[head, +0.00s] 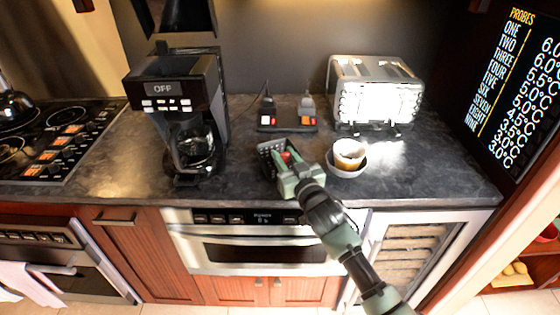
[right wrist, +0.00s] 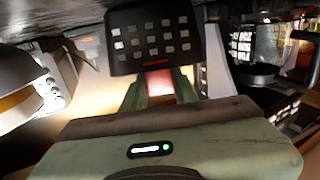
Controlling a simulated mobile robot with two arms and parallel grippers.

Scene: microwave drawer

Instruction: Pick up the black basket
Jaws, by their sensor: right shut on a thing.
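My right gripper (head: 288,167) reaches in from the lower right and is shut on the basket's near side. Its green fingers (right wrist: 160,88) meet the basket in the right wrist view. Something red shows inside the basket between the fingers. I cannot tell whether the basket touches the counter. My left gripper is not in view.
The counter's front left part is clear.

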